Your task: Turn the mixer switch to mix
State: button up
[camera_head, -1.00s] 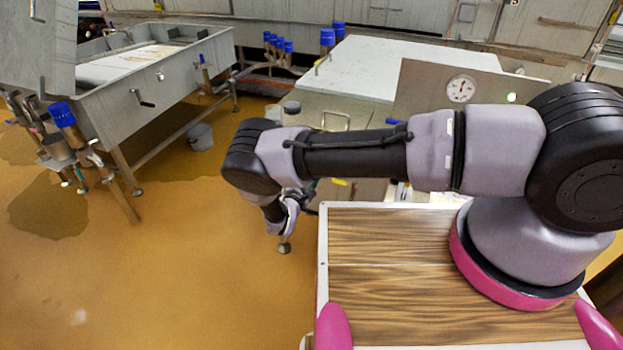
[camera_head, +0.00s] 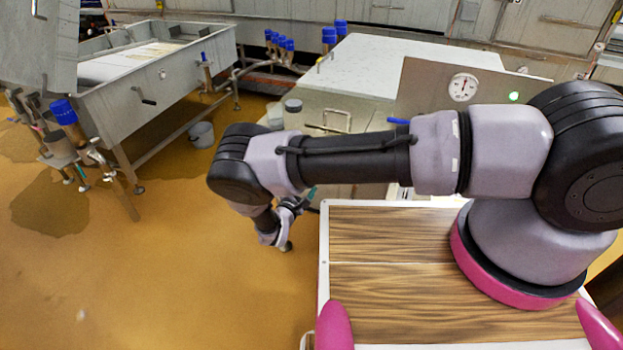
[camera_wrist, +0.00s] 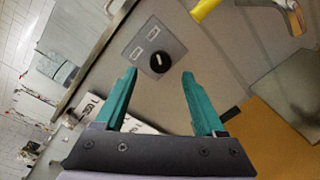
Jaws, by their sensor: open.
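The mixer switch (camera_wrist: 160,62) is a round black knob with a pale mark, set on a grey plate (camera_wrist: 146,45) on a flat panel in the wrist view. My gripper (camera_wrist: 160,78) shows there with two teal fingers spread apart and nothing between them. The knob appears just beyond the fingertips, between them in the picture; I see no contact. In the head view my arm reaches left and down, and the gripper end is mostly hidden behind my wrist. The switch cannot be made out in the head view.
A yellow bar (camera_wrist: 205,8) and a metal handle (camera_wrist: 294,18) lie near the panel in the wrist view. In the head view a gauge (camera_head: 463,87) and green lamp (camera_head: 514,97) sit on a panel. A steel vat (camera_head: 165,95) stands left; the floor between is open.

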jog(key=v, duration=0.5)
jog(key=shift+s+a, duration=0.1)
jog(key=shift+s, duration=0.3)
jog(key=w+d+r+m+g+h, duration=0.15)
jog(key=d+r+m+g, duration=0.25)
jog(key=r, duration=0.5)
jog(key=w+d+r+m+g+h, duration=0.1)
jog(key=w+d+r+m+g, duration=0.25)
jog(key=r, duration=0.55)
jog(key=w+d+r+m+g+h, duration=0.1)
jog(key=d+r+m+g, duration=0.2)
jog(key=r+m+g, duration=0.35)
jog(key=s+d+r+m+y, duration=0.1)
jog(key=d+r+m+y, duration=0.1)
jog(key=d+r, duration=0.35)
jog(key=s+d+r+m+g+y, duration=0.1)
jog(key=s+d+r+y, duration=0.1)
jog(key=r, duration=0.6)
jog(key=s+d+r+m+y, duration=0.1)
jog(key=d+r+m+y, duration=0.1)
jog(key=d+r, duration=0.35)
jog(key=s+d+r+m+t+y, duration=0.3)
jog(key=s+d+r, duration=0.1)
jog(key=s+r, duration=0.5)
jog(key=s+d+r+m+t+y, duration=0.3)
jog(key=s+d+r, duration=0.1)
jog(key=s+r, duration=0.5)
jog(key=shift+s+r, duration=0.3)
jog(key=shift+r, duration=0.4)
